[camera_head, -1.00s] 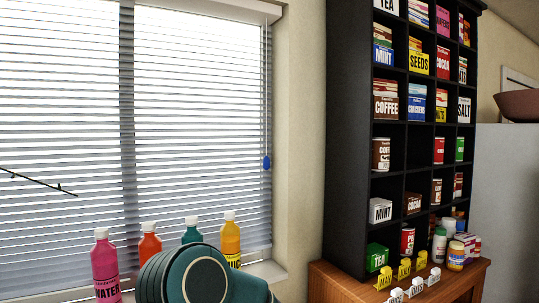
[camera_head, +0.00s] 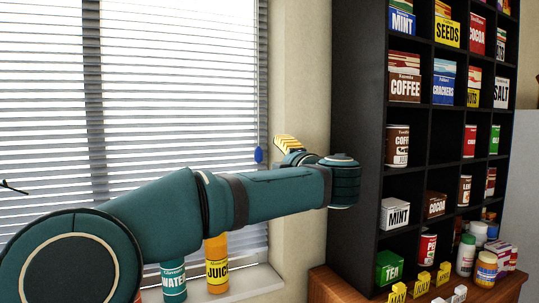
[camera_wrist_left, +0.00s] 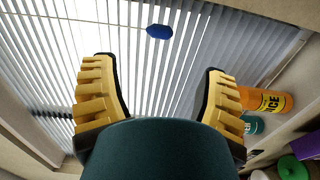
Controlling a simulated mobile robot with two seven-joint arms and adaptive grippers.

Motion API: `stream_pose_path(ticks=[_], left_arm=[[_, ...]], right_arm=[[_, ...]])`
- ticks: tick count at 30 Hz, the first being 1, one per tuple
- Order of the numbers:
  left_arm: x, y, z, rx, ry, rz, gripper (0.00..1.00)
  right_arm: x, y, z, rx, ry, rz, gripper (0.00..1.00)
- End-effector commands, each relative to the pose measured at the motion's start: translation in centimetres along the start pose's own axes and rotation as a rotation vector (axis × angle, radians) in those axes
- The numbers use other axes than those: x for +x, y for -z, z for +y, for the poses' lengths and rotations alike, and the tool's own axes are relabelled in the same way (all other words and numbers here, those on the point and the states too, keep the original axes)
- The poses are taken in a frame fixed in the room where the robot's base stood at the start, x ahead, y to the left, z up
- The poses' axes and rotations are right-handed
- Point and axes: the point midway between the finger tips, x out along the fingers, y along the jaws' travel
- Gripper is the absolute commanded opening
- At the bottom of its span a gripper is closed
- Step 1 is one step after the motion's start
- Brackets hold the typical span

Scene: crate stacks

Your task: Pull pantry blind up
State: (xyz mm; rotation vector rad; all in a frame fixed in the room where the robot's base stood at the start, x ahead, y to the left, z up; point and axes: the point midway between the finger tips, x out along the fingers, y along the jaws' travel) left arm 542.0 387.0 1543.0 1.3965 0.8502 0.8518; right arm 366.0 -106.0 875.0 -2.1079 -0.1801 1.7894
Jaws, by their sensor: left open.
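The blind (camera_head: 180,80) is down over the window, with its slats showing light between them. A blue cord tassel (camera_head: 258,155) hangs at its right side, and it also shows in the left wrist view (camera_wrist_left: 159,31) at the top, with the thin cord running to the left. My left gripper (camera_wrist_left: 156,68) is open, its yellow ribbed fingers apart and empty. The tassel lies beyond the fingertips, not between them. In the head view my left gripper (camera_head: 289,145) is just right of the tassel, partly hidden by my wrist. My right gripper is not in view.
A teal bottle (camera_head: 173,281) and an orange juice bottle (camera_head: 216,265) stand on the sill (camera_head: 255,282) below my arm. A black shelf (camera_head: 356,90) with tins and boxes stands close right of my wrist. Jars and yellow label blocks sit on the wooden cabinet.

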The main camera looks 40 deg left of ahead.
Motion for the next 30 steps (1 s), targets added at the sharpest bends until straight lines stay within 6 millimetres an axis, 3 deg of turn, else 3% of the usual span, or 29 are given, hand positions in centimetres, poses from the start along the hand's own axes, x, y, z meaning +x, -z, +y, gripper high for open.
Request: stream_pose_path(ticks=[5,21,30], left_arm=[[1.9,0.0,-0.1,0.002,0.002,0.003,0.73],[11.8,-0.1,0.0,0.003,0.001,0.001,0.73],[13.7,-0.1,-0.1,0.002,0.000,-0.001,0.73]], right_arm=[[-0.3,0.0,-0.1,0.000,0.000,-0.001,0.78],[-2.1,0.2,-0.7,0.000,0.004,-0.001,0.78],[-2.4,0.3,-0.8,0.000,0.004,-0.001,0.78]])
